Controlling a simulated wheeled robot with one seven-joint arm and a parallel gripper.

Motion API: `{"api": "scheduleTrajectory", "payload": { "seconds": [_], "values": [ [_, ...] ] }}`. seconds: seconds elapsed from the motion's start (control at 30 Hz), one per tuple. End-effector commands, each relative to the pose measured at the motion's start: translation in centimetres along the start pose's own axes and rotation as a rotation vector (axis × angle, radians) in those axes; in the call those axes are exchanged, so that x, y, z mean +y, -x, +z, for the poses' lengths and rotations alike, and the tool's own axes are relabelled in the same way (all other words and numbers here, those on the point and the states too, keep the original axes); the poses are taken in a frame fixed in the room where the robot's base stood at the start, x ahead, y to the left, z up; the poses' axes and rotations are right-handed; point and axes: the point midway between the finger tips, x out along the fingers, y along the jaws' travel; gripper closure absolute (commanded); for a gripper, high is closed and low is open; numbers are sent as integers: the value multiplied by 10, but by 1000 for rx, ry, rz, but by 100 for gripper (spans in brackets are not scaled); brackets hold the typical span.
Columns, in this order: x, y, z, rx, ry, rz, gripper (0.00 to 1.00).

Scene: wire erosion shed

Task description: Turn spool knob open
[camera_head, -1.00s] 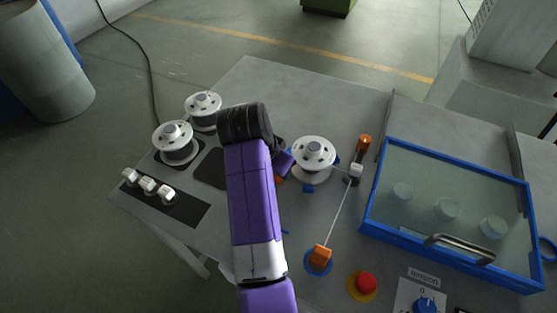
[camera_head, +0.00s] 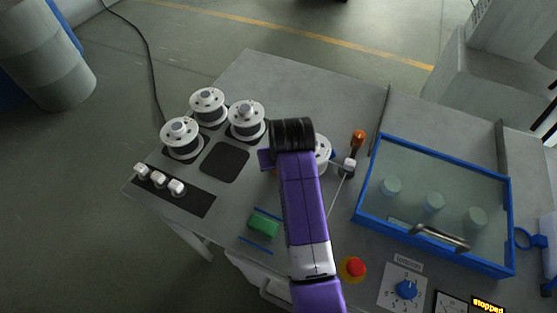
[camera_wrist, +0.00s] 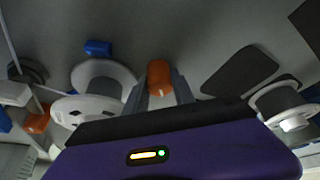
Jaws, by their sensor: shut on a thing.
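The orange spool knob (camera_wrist: 160,75) stands beside the mounted white spool (camera_wrist: 102,76) in the wrist view. My gripper (camera_wrist: 159,88) is shut on the knob, with one grey finger on each side of it. In the head view the mounted spool (camera_head: 323,150) is partly hidden behind my wrist. My arm also hides most of the knob and my fingers there. I cannot tell how far the knob is turned.
Several loose white spools (camera_head: 246,118) stand left of my wrist by a dark pad (camera_head: 225,161). A green block (camera_head: 264,223) lies in front. A blue-framed glass cover (camera_head: 365,185), a red button (camera_head: 355,267) and a blue dial (camera_head: 406,290) are right.

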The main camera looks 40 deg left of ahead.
Motion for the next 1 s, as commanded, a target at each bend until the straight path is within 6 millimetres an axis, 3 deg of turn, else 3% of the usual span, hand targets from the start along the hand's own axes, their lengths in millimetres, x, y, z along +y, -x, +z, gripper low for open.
{"api": "scheduleTrajectory", "payload": {
  "seconds": [0.33,0.8,0.83,0.93,1.0],
  "values": [
    [0,1,-1,2,104,-44,100],
    [0,1,-1,2,116,-48,100],
    [0,1,-1,2,116,-48,68],
    [0,1,-1,2,116,-48,48],
    [0,0,-1,1,116,-48,48]
  ]
}}
